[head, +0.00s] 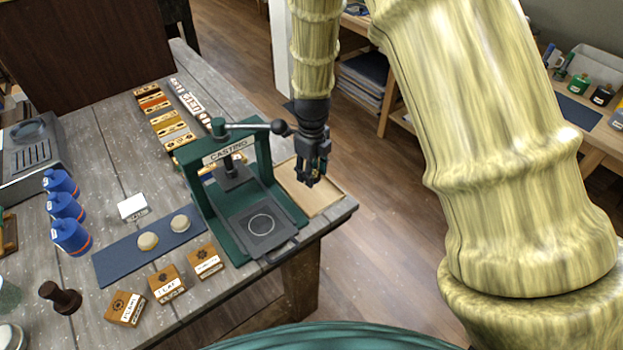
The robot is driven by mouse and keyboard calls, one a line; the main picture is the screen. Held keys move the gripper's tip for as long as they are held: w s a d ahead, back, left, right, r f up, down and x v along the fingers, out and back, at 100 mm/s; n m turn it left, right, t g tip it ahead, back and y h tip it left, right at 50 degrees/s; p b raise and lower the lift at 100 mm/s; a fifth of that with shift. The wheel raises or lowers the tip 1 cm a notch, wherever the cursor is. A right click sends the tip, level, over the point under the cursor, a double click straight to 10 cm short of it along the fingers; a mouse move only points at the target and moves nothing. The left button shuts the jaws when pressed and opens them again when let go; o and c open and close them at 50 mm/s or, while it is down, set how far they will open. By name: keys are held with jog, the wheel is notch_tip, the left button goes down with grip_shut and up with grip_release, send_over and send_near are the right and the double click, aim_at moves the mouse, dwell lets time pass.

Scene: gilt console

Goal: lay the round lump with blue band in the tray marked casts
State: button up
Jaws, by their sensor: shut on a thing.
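My gripper (313,178) points down over the shallow tan tray (325,205) at the table's right corner, beside the green press. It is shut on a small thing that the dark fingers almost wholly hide. Only a bit of blue shows between the fingertips, which fits the round lump with blue band, but its shape cannot be made out. I cannot tell whether it touches the tray floor. No marking on the tray is readable. Two pale round lumps, one to the left (148,242) and one to the right (180,223), lie on a dark blue mat (120,265); no blue band shows on them.
The green press marked CASTING (262,222) stands just left of the tray, its lever knob (280,127) close to my gripper. Wooden stamped blocks (166,284), blue bottles (66,206) and a white card (133,207) stand further left. The table edge drops off right of the tray.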

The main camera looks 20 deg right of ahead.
jog(key=shift+f+p, duration=0.8)
jog(key=shift+f, duration=1.4)
jog(key=shift+f, duration=0.15)
jog(key=o, duration=1)
jog(key=shift+r+b, duration=2.2)
jog(key=shift+r, duration=3.95)
